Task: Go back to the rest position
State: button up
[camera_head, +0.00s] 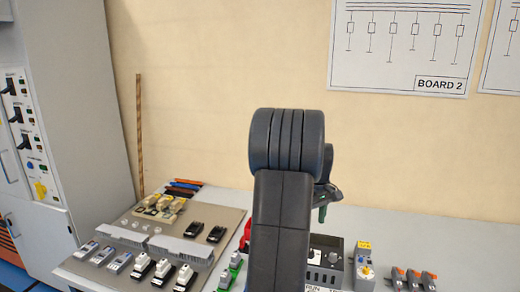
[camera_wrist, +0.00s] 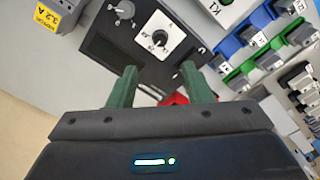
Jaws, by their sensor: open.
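My arm rises in the middle of the head view and hides most of my gripper (camera_head: 322,212); only a green finger shows at its right side, above the bench. In the wrist view, the two green fingers of my gripper (camera_wrist: 159,67) stand wide apart with nothing between them. Beyond the fingertips is a black control box (camera_wrist: 125,45) with dials; a dark box with a knob (camera_head: 326,262) also shows right of my arm in the head view.
A grey bench (camera_head: 440,238) carries a brown mat (camera_head: 130,272) with several modules at left. A grey-yellow device (camera_head: 364,266) and several orange-grey connectors (camera_head: 413,278) stand at right. A grey cabinet (camera_head: 70,100) is at far left. The wall holds a BOARD 2 sheet (camera_head: 405,60).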

notch_tip(320, 180, down, 11)
jog(key=shift+f+p, duration=0.1)
jog(key=shift+p, duration=0.35)
jog(key=shift+f, duration=0.2)
jog(key=m+p, duration=0.1)
jog(key=m, duration=0.4)
jog(key=shift+m+p, duration=0.3)
jog(key=m+p, duration=0.2)
jog(key=m, duration=0.4)
jog(key=shift+r+p, duration=0.1)
jog(key=shift+p, duration=0.2)
jog(key=shift+r, duration=0.35)
jog(key=shift+r+b, duration=0.5)
jog(key=shift+r, duration=1.9)
jog(key=shift+s+f, duration=0.1)
